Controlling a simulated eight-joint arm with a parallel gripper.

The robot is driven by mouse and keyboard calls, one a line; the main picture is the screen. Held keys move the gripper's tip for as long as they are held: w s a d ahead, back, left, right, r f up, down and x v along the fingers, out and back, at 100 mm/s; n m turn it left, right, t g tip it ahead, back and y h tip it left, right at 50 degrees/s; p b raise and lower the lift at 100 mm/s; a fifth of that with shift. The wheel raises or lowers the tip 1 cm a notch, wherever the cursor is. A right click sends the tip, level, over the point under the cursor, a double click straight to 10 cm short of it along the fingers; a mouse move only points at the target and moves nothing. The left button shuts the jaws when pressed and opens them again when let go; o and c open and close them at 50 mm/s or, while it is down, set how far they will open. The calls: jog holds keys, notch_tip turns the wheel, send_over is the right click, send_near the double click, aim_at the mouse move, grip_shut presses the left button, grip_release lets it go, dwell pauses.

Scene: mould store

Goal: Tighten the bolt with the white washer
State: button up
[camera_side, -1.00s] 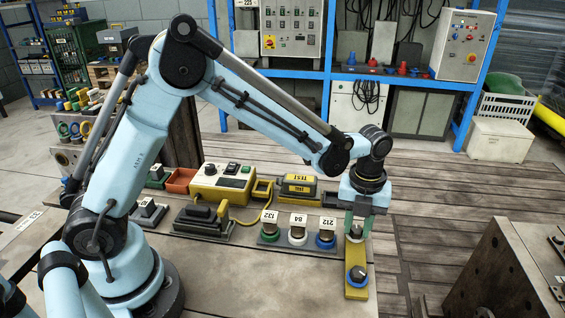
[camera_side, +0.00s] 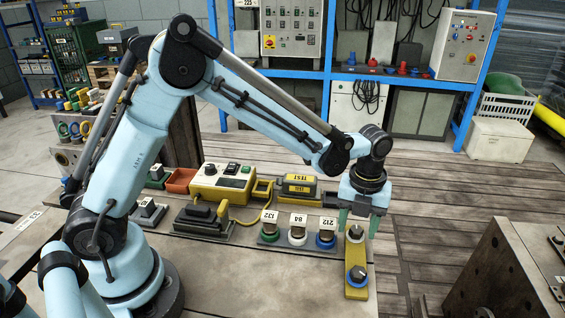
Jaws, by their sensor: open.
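The bolt with the white washer (camera_side: 297,236) stands in the middle of a row of three on the bench, below a tag that seems to read 84. A green-washer bolt (camera_side: 269,233) is left of it and a blue-washer bolt (camera_side: 325,239) right of it. A yellow bar (camera_side: 356,292) lies to the right of the row, with a dark-and-blue round part (camera_side: 357,275) near its front end and a smaller round part (camera_side: 355,232) at its far end. My gripper (camera_side: 358,228) is open, its green fingers spread on either side of the bar's far end. Whether they touch it is unclear.
A yellow control box (camera_side: 221,183) and a black-and-yellow unit (camera_side: 299,186) stand behind the row. A dark clamp-like device (camera_side: 203,218) with a yellow cable is to its left. The front of the bench (camera_side: 265,285) is clear. A large metal block (camera_side: 490,265) stands at right.

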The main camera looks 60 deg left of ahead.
aim_at(356, 229)
notch_tip(356, 229, up, 12)
dwell(0.6)
jog(key=shift+r, duration=0.1)
